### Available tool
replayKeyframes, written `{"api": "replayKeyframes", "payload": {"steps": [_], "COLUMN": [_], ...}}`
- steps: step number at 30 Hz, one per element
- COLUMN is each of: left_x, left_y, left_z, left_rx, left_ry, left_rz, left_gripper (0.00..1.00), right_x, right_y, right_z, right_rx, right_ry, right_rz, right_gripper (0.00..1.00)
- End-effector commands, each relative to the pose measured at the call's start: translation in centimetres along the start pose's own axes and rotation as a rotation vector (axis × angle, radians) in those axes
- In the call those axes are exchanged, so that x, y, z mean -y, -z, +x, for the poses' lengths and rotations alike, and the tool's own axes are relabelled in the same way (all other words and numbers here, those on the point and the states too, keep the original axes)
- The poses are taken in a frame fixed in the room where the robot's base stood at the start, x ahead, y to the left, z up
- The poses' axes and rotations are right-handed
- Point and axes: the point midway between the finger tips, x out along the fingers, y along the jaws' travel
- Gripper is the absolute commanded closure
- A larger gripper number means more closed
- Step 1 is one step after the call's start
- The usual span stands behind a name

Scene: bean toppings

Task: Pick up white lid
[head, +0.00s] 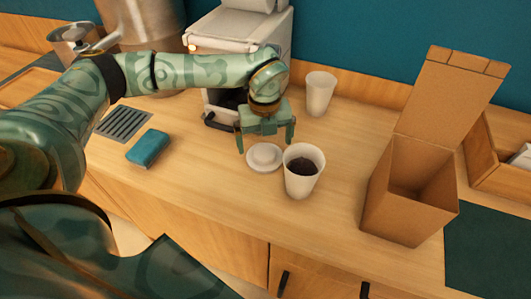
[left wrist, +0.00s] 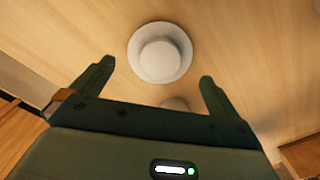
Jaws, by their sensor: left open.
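The white lid (head: 264,157) lies on the wooden counter, just left of a white cup with dark contents (head: 302,176). My left gripper (head: 265,144) is open and empty, pointing down above and slightly behind the lid. In the left wrist view the round white lid (left wrist: 160,52) lies ahead of and between my two open fingers (left wrist: 155,85). A small part of another pale thing shows at the gripper's edge in that view. My right gripper is not in view.
Another white cup (head: 319,93) stands behind, near the wall. A coffee machine (head: 232,45) stands at the back. An open cardboard box (head: 407,193) stands to the right. A teal block (head: 148,148) lies to the left. The counter's front edge is close to the cup.

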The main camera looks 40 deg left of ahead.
Motion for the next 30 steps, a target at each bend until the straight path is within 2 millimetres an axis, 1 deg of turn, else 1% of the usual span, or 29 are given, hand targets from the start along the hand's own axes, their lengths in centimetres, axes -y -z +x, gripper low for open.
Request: {"api": "replayKeyframes", "payload": {"steps": [1, 3, 6, 8, 14, 18, 30], "left_x": [-0.1, -0.1, -0.1, -0.1, -0.1, -0.1, -0.1], "left_y": [0.0, -0.1, -0.1, -0.1, -0.1, -0.1, -0.1], "left_z": [1.1, 2.4, 4.0, 4.5, 4.4, 4.4, 4.3], "left_rx": [-0.003, -0.003, -0.004, -0.003, -0.001, -0.001, -0.001], "left_ry": [-0.005, -0.005, -0.005, -0.004, -0.002, -0.002, -0.002], "left_rz": [0.000, 0.001, 0.000, 0.000, 0.000, 0.000, 0.000], "left_gripper": [0.00, 0.00, 0.00, 0.00, 0.00, 0.33, 0.34], "right_x": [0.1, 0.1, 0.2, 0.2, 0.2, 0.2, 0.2], "right_y": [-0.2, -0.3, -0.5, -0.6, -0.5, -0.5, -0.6], "right_z": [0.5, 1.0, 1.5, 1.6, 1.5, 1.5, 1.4], "right_rx": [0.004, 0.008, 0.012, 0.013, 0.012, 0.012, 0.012], "right_ry": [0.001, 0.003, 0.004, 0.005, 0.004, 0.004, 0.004], "right_rz": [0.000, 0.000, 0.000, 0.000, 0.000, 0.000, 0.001], "right_gripper": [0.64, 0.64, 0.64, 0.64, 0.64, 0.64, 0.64]}}
